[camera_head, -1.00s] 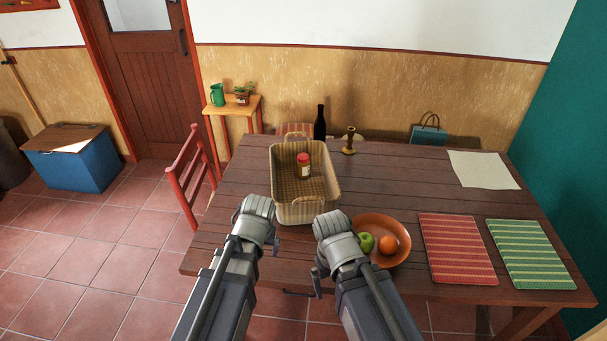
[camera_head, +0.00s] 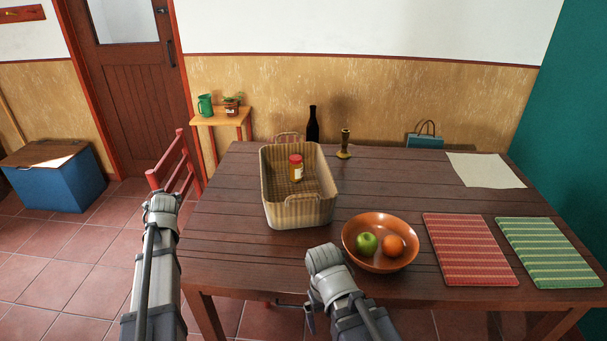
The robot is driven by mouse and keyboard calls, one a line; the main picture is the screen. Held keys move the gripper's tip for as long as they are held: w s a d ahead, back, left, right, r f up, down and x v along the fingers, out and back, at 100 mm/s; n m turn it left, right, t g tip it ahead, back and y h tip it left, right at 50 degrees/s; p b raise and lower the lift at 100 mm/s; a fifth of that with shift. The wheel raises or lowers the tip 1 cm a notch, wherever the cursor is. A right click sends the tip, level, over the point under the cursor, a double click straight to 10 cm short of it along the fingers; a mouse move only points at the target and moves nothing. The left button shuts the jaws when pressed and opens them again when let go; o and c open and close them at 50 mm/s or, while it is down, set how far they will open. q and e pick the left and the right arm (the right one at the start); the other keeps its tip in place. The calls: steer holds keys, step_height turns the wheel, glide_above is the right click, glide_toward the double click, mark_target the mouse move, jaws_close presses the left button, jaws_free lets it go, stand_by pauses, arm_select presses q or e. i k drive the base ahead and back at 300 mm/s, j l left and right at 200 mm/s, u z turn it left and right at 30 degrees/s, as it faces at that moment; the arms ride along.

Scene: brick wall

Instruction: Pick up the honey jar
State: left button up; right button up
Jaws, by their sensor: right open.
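The honey jar (camera_head: 296,170), with a red lid and a pale label, stands upright inside a woven basket (camera_head: 297,214) on the dark wooden table. My right gripper (camera_head: 309,318) hangs low at the table's front edge, nearer than the basket and to the left of the fruit bowl. Its fingers show only in part and hold nothing that I can see. My left arm (camera_head: 158,245) reaches up at the left, beside the table. Its gripper fingers are hidden behind the wrist.
An orange-brown bowl (camera_head: 353,249) with a green apple and an orange stands right of the basket. Red (camera_head: 468,250) and green (camera_head: 548,252) striped mats lie at the right. A dark bottle (camera_head: 313,126) and a candlestick (camera_head: 344,146) stand behind. A red chair (camera_head: 172,165) stands at the left.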

mark_target(295, 164)
steer(key=i+j+z, duration=0.15)
steer(key=z, duration=0.25)
steer(key=j+z, duration=0.25)
steer(key=z, duration=0.15)
steer(key=i+j+z, duration=0.15)
steer(key=j+z, duration=0.25)
steer(key=l, duration=0.15)
